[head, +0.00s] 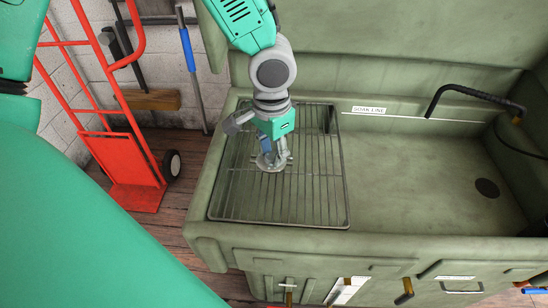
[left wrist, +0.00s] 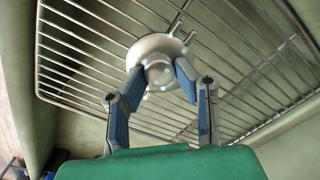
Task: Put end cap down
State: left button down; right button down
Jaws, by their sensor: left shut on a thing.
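The end cap (head: 271,161) is a small round light-grey metal part. It is at the wire rack (head: 307,198) on the left side of the green wash basin. My left gripper (head: 272,152) comes down from above and is shut on the end cap. In the left wrist view, the two blue-padded fingers (left wrist: 158,78) close on the raised hub of the end cap (left wrist: 158,48), with the rack bars behind it. I cannot tell whether the end cap touches the rack. My right gripper is not in view.
The green basin (head: 430,180) is empty on its right side, with a drain (head: 487,188) and a black bent spout (head: 470,92). The basin's front rim and wall rise around the rack. A red hand truck (head: 134,178) stands on the wooden floor at left.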

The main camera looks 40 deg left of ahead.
aim_at(269, 154)
pick_arm(q)
jog(key=shift+s+a+f, duration=0.1)
jog(key=shift+a+f, duration=0.05)
jog(key=shift+f, duration=0.75)
jog(key=shift+a+f, duration=0.2)
jog(key=shift+f, duration=0.1)
jog(key=shift+a, duration=0.25)
jog(key=c, duration=1.2)
grip_release()
jog(key=shift+d, duration=0.35)
jog(key=shift+r, duration=0.2)
jog(key=r+p, duration=0.2)
jog(key=r, duration=0.8)
jog(key=shift+a+r, duration=0.1)
jog(key=shift+a, duration=0.1)
jog(key=shift+d+r, duration=0.2)
jog(key=shift+r, duration=0.55)
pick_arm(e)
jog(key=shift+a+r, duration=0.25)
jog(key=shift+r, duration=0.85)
pick_arm(q)
jog(key=shift+a, duration=0.15)
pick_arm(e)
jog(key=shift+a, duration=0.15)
